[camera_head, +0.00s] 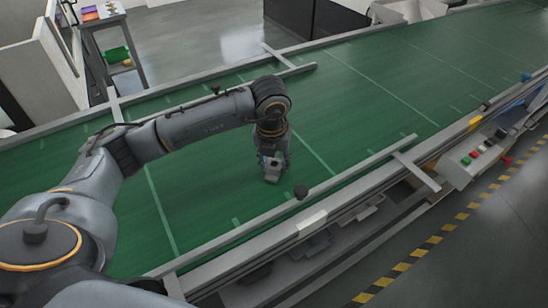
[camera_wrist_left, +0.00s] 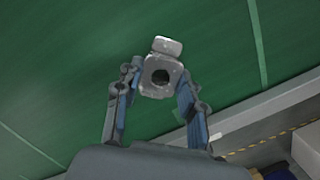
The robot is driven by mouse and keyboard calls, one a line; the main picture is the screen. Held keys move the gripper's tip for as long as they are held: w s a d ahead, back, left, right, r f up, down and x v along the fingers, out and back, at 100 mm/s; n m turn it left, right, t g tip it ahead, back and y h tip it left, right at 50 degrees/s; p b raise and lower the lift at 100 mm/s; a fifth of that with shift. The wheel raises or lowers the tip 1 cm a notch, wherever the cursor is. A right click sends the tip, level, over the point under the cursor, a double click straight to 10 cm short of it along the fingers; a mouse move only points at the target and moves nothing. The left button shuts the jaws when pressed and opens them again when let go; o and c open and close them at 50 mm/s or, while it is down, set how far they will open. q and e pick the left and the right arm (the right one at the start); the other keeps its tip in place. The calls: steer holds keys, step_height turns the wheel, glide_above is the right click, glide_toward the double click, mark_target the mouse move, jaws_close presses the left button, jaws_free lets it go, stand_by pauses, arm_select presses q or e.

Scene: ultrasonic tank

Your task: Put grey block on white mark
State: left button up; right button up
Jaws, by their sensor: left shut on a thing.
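My left gripper (camera_head: 272,164) points down over the green conveyor belt, near its front rail. It is shut on a grey block (camera_head: 272,175). In the left wrist view the block (camera_wrist_left: 161,76) sits between the two fingers (camera_wrist_left: 160,92), and a dark round hole shows in it. I cannot tell whether the block touches the belt. A pale line (camera_head: 315,155) crosses the belt just right of the gripper, and it also shows in the left wrist view (camera_wrist_left: 258,45). I cannot tell which line or tick is the white mark. My right gripper is not in view.
A control panel (camera_head: 485,140) with coloured buttons is at the right. The belt to the right is clear. A shelf stand (camera_head: 112,50) stands behind.

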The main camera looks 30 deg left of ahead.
mark_target(273, 169)
arm_select(q)
steer(key=shift+f+b, duration=0.2)
steer(key=shift+b, duration=0.1)
steer(key=o, duration=1.3)
steer(key=shift+c, duration=0.2)
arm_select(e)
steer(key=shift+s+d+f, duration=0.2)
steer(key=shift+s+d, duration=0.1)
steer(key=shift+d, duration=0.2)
arm_select(q)
steer(key=shift+r, duration=0.15)
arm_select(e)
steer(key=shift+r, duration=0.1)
arm_select(q)
steer(key=shift+r, duration=0.2)
step_height(273, 169, up, 12)
steer(key=s+b, duration=0.2)
steer(key=shift+d+f, duration=0.2)
steer(key=shift+d, duration=0.05)
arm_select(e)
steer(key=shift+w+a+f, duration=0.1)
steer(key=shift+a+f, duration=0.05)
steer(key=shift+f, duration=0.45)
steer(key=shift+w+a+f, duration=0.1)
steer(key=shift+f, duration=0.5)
